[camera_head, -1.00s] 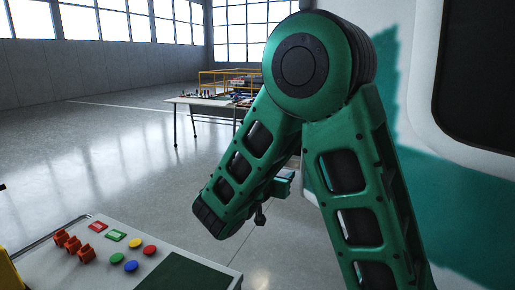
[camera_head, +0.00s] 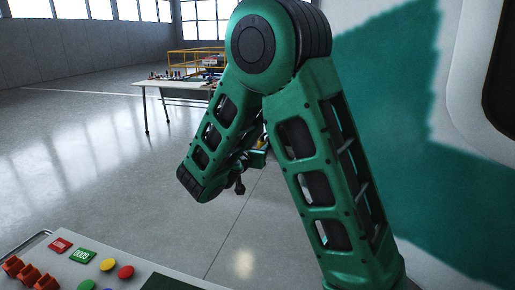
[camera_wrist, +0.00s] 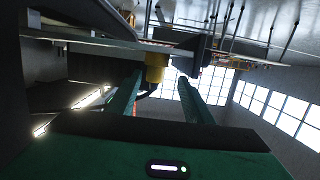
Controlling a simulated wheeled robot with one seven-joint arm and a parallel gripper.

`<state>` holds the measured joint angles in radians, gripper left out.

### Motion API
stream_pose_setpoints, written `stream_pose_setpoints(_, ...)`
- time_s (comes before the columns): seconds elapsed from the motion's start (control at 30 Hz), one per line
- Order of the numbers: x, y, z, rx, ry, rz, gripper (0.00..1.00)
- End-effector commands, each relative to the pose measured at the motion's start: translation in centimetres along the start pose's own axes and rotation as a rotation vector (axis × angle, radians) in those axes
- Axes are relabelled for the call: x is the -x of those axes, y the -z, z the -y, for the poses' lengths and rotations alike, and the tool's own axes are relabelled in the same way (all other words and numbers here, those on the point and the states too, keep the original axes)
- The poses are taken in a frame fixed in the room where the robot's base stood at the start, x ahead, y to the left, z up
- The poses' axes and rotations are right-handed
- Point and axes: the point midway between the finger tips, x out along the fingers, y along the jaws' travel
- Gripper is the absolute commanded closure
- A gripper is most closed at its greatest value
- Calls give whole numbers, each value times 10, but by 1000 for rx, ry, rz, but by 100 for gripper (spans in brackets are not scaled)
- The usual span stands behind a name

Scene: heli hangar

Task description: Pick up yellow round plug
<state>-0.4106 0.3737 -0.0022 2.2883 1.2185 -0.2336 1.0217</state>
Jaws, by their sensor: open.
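The yellow round plug (camera_head: 108,264) appears to be the small yellow disc on the light grey panel at the lower left of the head view. A red disc (camera_head: 126,272) lies just to its right. My gripper (camera_wrist: 160,78) shows two green fingers standing apart in the wrist view, with no plug seen held between them. In the head view my gripper (camera_head: 250,160) is partly hidden behind my arm, above the floor and well away from the plug, up and to the right.
The grey panel (camera_head: 60,262) also carries orange pieces (camera_head: 28,272), a red block (camera_head: 60,246), a green block (camera_head: 82,256) and a dark area (camera_head: 170,283). A white table (camera_head: 180,85) stands farther back. A white and green body (camera_head: 410,130) fills the right. Open floor lies left.

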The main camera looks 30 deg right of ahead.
Motion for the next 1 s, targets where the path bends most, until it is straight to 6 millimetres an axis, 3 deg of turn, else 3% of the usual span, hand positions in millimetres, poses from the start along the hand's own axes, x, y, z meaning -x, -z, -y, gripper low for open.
stream_pose_setpoints(0.17,-12,2,-5,-2,-6,-1,53)
stream_pose_setpoints(0.43,-49,5,-8,-3,-7,0,53)
stream_pose_setpoints(0.7,-54,5,-8,-1,-3,0,53)
stream_pose_setpoints(0.77,-54,5,-7,-1,-3,0,65)
stream_pose_setpoints(0.9,-53,5,-7,-1,-3,0,99)
stream_pose_setpoints(1.0,-53,5,-6,-1,-2,0,99)
